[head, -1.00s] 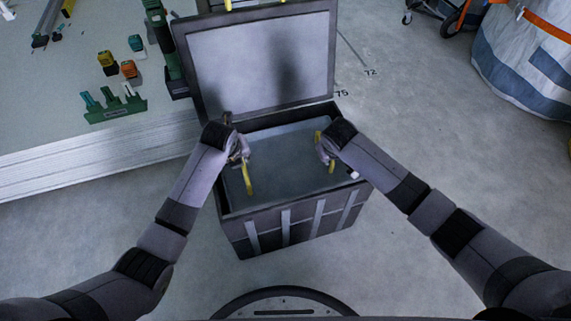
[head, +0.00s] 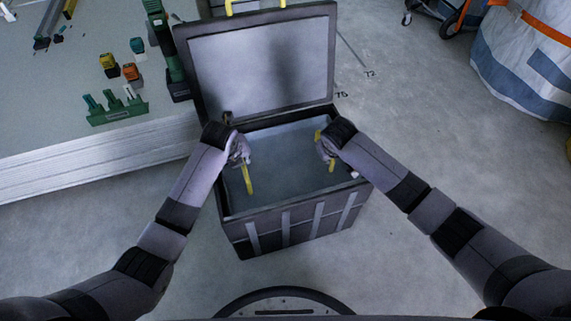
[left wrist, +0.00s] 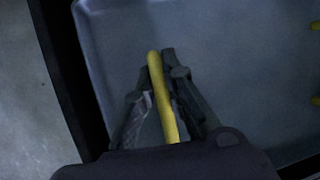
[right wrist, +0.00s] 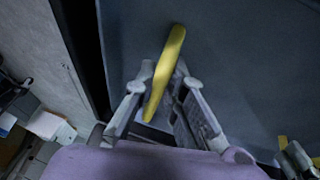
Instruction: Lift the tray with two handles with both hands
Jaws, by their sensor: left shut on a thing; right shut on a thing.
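The grey-blue tray (head: 286,165) lies inside the dark box, level as far as I can tell, with a yellow handle on each side. My left gripper (head: 243,158) is shut on the left handle (head: 249,181); the left wrist view shows this bar (left wrist: 160,90) between the fingers. My right gripper (head: 327,156) is shut on the right handle (head: 332,166); the right wrist view shows that bar (right wrist: 168,65) between its fingers. The grippers partly hide both handles. I cannot tell whether the tray is clear of the box floor.
The dark box (head: 292,228) has light vertical strips and its rim surrounds the tray closely. Its open lid (head: 262,70) stands behind. A platform (head: 60,130) with green and orange parts is at left. A white-and-blue bag (head: 525,65) stands far right. The floor around is mostly clear.

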